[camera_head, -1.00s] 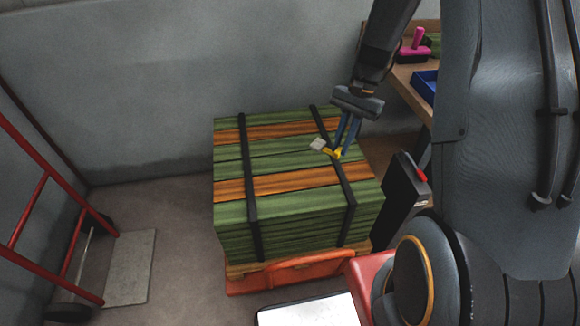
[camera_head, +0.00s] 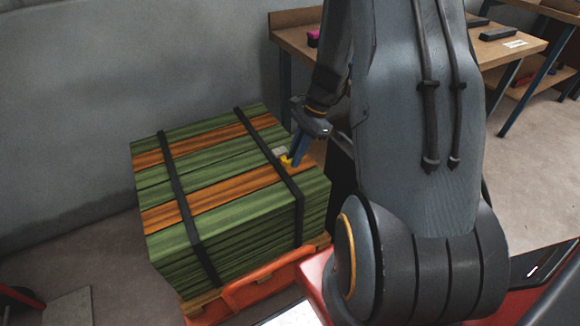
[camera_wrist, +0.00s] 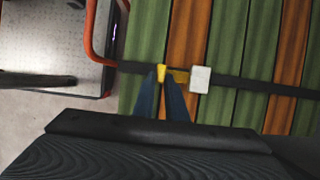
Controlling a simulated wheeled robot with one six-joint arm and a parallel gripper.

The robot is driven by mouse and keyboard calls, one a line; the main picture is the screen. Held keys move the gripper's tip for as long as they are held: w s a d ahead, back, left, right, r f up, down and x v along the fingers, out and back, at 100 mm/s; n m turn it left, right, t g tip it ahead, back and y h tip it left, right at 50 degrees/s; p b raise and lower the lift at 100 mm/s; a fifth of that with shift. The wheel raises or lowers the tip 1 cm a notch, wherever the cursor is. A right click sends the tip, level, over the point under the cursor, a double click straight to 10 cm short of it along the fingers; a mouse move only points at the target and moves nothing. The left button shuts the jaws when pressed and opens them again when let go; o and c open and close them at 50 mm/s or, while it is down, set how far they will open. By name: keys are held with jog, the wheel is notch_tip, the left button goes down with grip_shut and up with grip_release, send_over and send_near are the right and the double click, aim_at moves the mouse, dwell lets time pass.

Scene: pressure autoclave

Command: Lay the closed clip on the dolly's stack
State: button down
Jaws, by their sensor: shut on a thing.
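The dolly (camera_head: 262,285) has an orange frame and carries a tall stack of green and orange boards (camera_head: 215,165) bound by two dark straps. My gripper (camera_head: 293,160) is over the right part of the stack's top, its blue fingers pointing down. It is shut on the clip (camera_head: 287,160), a yellow piece with a pale block at one end. In the wrist view the clip's pale block (camera_wrist: 200,79) points right, and the clip lines up over a dark strap (camera_wrist: 239,85). I cannot tell whether the clip touches the boards.
A wooden bench (camera_head: 298,33) stands behind the stack, with a pink object on it. A grey wall is behind. Bare floor (camera_head: 540,150) shows at the right.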

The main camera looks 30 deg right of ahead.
jog(key=shift+f, duration=2.3)
jog(key=shift+f+b, duration=0.3)
jog(key=c, duration=1.8)
grip_release()
jog(key=p+v, duration=0.1)
jog(key=v, duration=1)
jog(key=s+a+r+n+h, duration=0.4)
jog(key=s+a+r+n, duration=1.1)
jog(key=s+a+n, duration=0.1)
jog(key=shift+n, duration=0.5)
